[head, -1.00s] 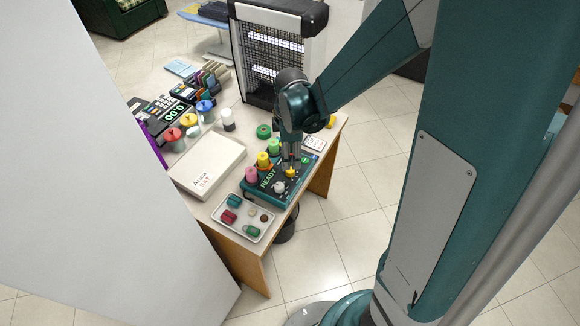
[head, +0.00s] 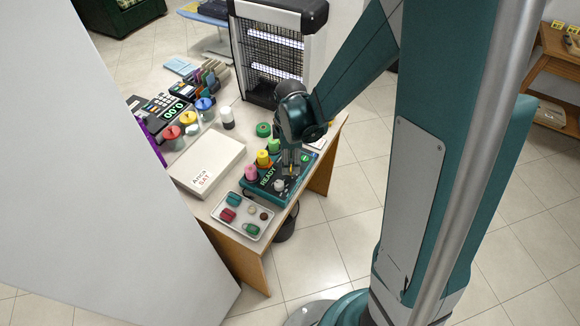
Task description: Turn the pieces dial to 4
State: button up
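A teal control box (head: 257,196) with a lit READY display (head: 268,178) sits near the front right of the desk. A pale knob (head: 279,185) stands on its face, just right of the display. My gripper (head: 291,172) points down over the box's right part, behind and right of the pale knob. Its fingers cover most of a yellow knob there. The dial labels and pointer marks are too small to read, so I cannot tell which knob is the pieces dial or its setting. Whether the fingers touch or grip the yellow knob is unclear.
Pink, yellow and green spools (head: 263,159) stand along the box's back edge, close to my gripper. A tray (head: 225,219) with small items lies in front. A white box (head: 207,150) is to the left. A barred heater-like unit (head: 262,60) stands behind.

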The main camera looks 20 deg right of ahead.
jog(key=shift+f, duration=1.65)
jog(key=c, duration=0.9)
